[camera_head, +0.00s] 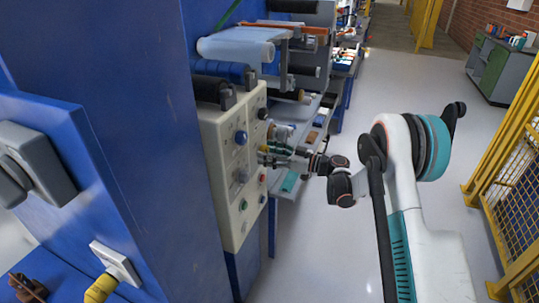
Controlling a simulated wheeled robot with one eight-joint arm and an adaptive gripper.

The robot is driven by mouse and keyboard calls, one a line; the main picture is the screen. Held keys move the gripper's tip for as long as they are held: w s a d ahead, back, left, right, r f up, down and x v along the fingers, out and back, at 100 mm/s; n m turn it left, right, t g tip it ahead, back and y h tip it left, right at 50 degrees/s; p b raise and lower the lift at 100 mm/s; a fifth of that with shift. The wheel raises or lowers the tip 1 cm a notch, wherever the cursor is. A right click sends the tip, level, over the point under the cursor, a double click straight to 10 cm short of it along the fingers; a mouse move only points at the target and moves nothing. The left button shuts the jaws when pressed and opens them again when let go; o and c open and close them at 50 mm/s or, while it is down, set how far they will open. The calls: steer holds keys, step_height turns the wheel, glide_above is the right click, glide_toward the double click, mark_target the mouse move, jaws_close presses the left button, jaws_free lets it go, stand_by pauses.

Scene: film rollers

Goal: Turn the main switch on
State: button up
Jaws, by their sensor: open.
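A cream control panel (226,212) with knobs and buttons is fixed to the side of the blue machine. It bears a blue round knob (241,137), a grey knob (243,175), and small green and red buttons. A large grey switch-like unit (38,160) sits on the blue housing at the far left, close to the camera. No readable label shows which control is the main switch. My gripper (268,154) is open beside the panel's right side, pointing left toward its controls. Whether it touches any control is too small to tell.
Several film rollers (236,49) stick out above the panel, with shelves of items behind. A yellow cable plug (101,289) is at lower left. A yellow mesh fence (508,185) stands at right. The grey floor (320,255) between is clear apart from my arm above it.

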steer(key=shift+c, duration=0.4)
steer(key=c, duration=1)
steer(key=shift+o, duration=0.2)
steer(key=m, duration=0.6)
steer(key=shift+m, duration=0.3)
steer(key=m, duration=0.3)
steer(key=shift+m, duration=2.1)
